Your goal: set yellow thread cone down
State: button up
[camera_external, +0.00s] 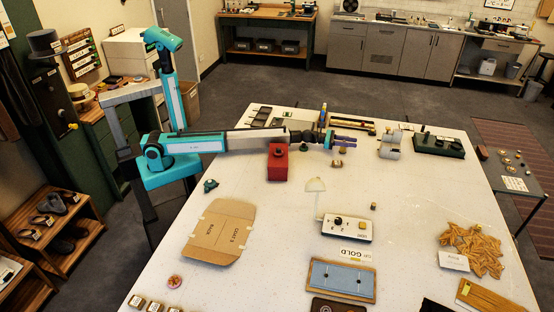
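My arm reaches right across the white table from its left side. My gripper (345,144) is above the table's back middle, with bluish-purple fingers pointing right. It is too small to tell whether the fingers are open or shut, or whether anything is between them. I cannot pick out a yellow thread cone for certain. A small tan object (338,163) is just below the gripper in the picture; its shape is unclear. Another small tan block (373,206) lies farther forward on the table (270,225).
A red box (278,165) stands below my forearm. A pale dome-shaped thing (316,185) stands by a white control box (345,228). Flat cardboard (219,232) lies at left; a dark green block (438,146) and leaf-like brown pieces (473,249) are at right. The middle right is mostly clear.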

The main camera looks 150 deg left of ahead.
jog(key=shift+r, duration=0.2)
jog(key=shift+b+v, duration=0.55)
jog(key=shift+v, duration=5.45)
jog(key=shift+o, duration=0.5)
jog(key=shift+r, duration=0.15)
jog(key=shift+w+d+r+h+p, duration=0.15)
jog(key=shift+r+h+p, duration=0.3)
jog(key=shift+p, duration=0.7)
jog(key=r+g+h+p, duration=0.1)
jog(key=p, duration=0.1)
jog(key=shift+d+p, duration=0.15)
jog(key=shift+p, duration=0.25)
jog(key=shift+s+r+g+h+p, duration=0.1)
jog(key=shift+s+g+h+p, duration=0.15)
jog(key=shift+s+g+p, duration=0.75)
jog(key=shift+w+t, duration=0.3)
jog(key=shift+w, duration=0.1)
jog(key=shift+p+x, duration=0.95)
jog(key=shift+x, duration=3.3)
